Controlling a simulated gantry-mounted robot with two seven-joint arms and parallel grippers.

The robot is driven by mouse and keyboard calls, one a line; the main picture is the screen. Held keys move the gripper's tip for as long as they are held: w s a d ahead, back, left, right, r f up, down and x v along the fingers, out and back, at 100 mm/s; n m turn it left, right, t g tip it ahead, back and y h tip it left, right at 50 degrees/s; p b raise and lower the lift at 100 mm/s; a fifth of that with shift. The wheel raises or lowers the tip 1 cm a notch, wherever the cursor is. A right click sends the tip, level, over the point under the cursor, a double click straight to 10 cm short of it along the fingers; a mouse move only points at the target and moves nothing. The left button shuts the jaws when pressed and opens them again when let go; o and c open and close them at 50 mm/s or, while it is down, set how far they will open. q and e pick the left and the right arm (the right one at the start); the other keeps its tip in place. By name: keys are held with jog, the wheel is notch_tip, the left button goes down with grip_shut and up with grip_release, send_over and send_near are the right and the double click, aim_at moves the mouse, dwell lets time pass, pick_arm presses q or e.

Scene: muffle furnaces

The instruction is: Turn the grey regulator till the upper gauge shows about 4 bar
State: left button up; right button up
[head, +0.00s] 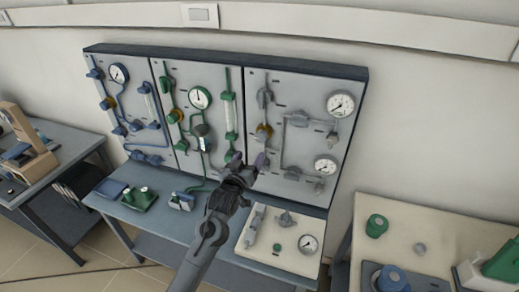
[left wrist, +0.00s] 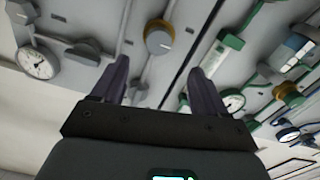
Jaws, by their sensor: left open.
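The grey regulator (head: 264,131), a grey knob with a gold ring, is on the left side of the grey panel. The upper gauge (head: 340,104) is white and round, at the panel's upper right; its reading is too small to tell. My left gripper (head: 249,160) is open in front of the grey panel, a little below the regulator in the head view. In the left wrist view, the regulator (left wrist: 160,38) appears beyond the open fingers of the left gripper (left wrist: 161,75), between their lines and apart from them. My right gripper is not in view.
A lower gauge (head: 326,165) and grey pipes share the panel. A green panel (head: 184,72) and a blue panel stand to the left. Below, a bench holds a pale board (head: 284,260) with a loose gauge (head: 308,244). Another table with green parts is at the right.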

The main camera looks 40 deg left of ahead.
aim_at(260, 138)
pick_arm(q)
jog(key=x, duration=1)
jog(key=shift+w+a+r, duration=0.15)
jog(key=shift+w, duration=0.2)
jog(key=c, duration=1.1)
